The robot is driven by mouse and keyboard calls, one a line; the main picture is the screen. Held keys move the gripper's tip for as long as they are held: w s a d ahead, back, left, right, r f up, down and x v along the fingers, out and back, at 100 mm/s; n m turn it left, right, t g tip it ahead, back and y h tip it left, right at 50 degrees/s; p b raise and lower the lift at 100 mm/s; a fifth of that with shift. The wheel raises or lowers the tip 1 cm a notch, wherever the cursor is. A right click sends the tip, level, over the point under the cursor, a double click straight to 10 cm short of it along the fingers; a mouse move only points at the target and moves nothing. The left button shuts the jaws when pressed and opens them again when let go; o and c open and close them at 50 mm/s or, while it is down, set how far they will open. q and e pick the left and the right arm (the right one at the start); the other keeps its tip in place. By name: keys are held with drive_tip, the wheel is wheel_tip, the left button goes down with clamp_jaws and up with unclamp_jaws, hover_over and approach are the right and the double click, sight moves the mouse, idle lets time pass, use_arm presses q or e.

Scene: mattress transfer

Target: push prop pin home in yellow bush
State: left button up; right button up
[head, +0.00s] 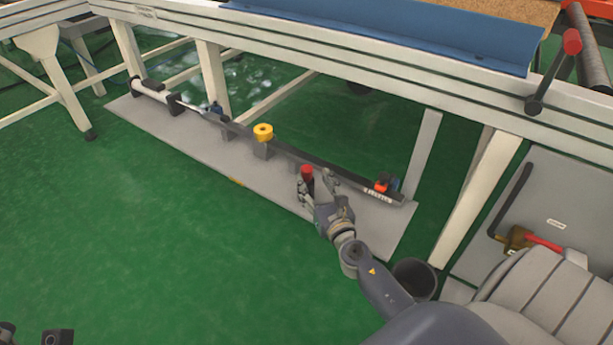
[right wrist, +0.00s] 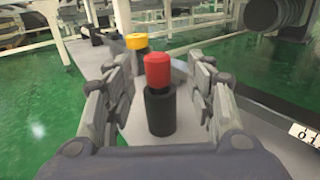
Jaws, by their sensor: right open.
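The prop pin, with a red top (head: 307,172), stands upright in a dark holder on the grey base plate (head: 200,150). In the right wrist view the red-topped pin (right wrist: 158,70) and its black lower body stand between my open fingers, with gaps on both sides. My right gripper (head: 316,182) is open around it and not closed on it. The yellow bush (head: 263,132) is a ring on a grey block, left of and beyond the pin. It also shows in the right wrist view (right wrist: 137,42). Something at the bottom left may be my left gripper (head: 35,335), mostly cut off.
A long dark bar (head: 330,170) runs along the plate beside the bush. The white bench frame (head: 330,70) with a blue sheet overhangs the plate. Green floor in front is clear.

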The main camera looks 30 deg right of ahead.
sight(309, 175)
drive_tip(key=shift+b+x, duration=0.3)
drive_tip(key=shift+x, duration=2.45)
drive_tip(key=shift+a+f, duration=0.15)
clamp_jaws()
